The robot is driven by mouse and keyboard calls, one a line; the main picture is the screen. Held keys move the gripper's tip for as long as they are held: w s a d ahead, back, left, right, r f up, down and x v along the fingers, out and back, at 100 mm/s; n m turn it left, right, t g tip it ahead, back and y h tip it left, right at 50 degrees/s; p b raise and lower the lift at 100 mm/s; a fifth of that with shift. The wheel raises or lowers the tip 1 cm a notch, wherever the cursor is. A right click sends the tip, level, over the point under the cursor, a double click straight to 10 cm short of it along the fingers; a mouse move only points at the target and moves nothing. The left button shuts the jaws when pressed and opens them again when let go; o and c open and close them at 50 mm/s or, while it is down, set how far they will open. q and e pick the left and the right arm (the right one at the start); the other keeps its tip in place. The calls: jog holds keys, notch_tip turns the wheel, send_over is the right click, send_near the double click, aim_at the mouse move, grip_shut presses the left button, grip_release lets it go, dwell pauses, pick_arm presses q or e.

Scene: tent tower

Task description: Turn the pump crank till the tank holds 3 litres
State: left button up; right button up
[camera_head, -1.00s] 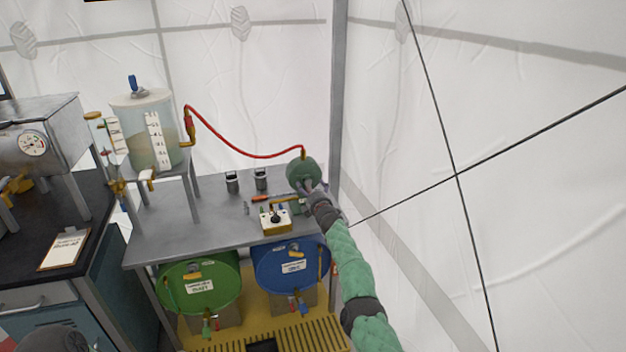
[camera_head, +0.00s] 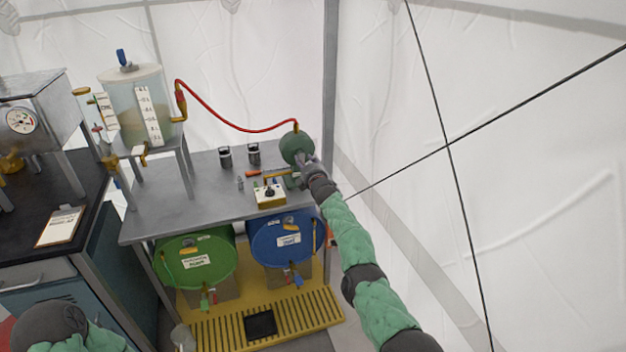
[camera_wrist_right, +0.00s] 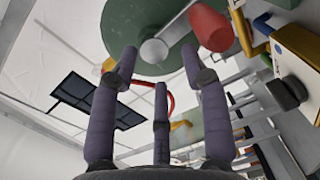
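The green pump (camera_head: 297,147) stands at the right end of the grey bench. In the right wrist view its round green body (camera_wrist_right: 150,25) shows with a metal hub (camera_wrist_right: 154,50) and a red crank knob (camera_wrist_right: 210,26). My right gripper (camera_head: 306,164) is at the pump's front. In the wrist view its fingers (camera_wrist_right: 160,68) are spread around the hub's near side, with nothing seen between them; the red knob is just beyond the right fingertip. The clear tank (camera_head: 122,104) with a white scale stands on a raised stand; its level is too small to read. My left gripper is out of view.
A red hose (camera_head: 222,122) links tank and pump. A small switch box (camera_head: 269,197) and two dark canisters (camera_head: 225,157) stand on the bench (camera_head: 165,208). Green (camera_head: 196,262) and blue (camera_head: 286,238) drums lie below. A tent pole (camera_head: 330,90) rises behind the pump.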

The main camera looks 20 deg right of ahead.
jog(key=s, duration=1)
jog(key=shift+s+d+f+b, duration=0.2)
jog(key=shift+f+b, duration=0.05)
jog(key=shift+b, duration=0.1)
dwell(0.6)
dwell(0.4)
